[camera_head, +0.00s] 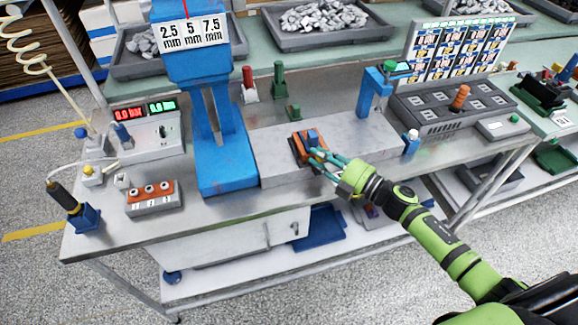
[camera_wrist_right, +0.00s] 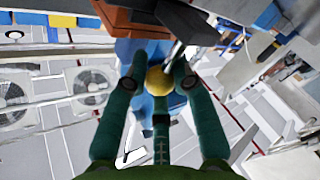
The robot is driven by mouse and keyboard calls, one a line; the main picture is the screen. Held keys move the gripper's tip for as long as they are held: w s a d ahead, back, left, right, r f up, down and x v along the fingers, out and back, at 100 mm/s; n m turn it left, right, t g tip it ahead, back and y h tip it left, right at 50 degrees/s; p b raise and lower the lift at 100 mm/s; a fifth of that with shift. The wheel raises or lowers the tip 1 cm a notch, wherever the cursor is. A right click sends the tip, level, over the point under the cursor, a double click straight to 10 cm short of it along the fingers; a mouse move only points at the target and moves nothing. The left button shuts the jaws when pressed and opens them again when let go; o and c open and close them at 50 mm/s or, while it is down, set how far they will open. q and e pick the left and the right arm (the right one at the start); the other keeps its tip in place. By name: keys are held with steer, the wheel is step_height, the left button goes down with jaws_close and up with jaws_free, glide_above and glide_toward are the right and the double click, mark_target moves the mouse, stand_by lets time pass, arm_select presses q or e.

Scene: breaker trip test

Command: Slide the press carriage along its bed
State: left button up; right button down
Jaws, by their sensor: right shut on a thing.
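The press carriage (camera_head: 310,142), an orange-brown block with dark parts, sits on the grey bed (camera_head: 360,145), right of the blue press (camera_head: 215,150). In the right wrist view the carriage (camera_wrist_right: 135,18) is at the top edge. My right gripper (camera_head: 318,156) reaches in from the right, its teal fingers at the carriage's near side. In the wrist view the fingers (camera_wrist_right: 157,82) are closed around a metal rod (camera_wrist_right: 176,50), seemingly the carriage handle. A round yellow part (camera_wrist_right: 159,81) shows between them. The fingers partly hide the grip. My left gripper is out of view.
A blue post (camera_head: 375,95) and a white-topped blue peg (camera_head: 411,141) stand near the bed's right end. A grey panel with an orange knob (camera_head: 460,97) lies further right. Left are a gauge box (camera_head: 150,135) and a three-button box (camera_head: 153,198).

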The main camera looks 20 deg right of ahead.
steer(key=d+b, duration=0.9)
steer(key=d, duration=1.2)
steer(key=shift+r+b, duration=0.2)
steer(key=shift+b, duration=0.1)
steer(key=shift+d, duration=0.15)
steer(key=c, duration=1)
jaws_free()
steer(key=shift+f, duration=0.1)
steer(key=shift+s, duration=0.1)
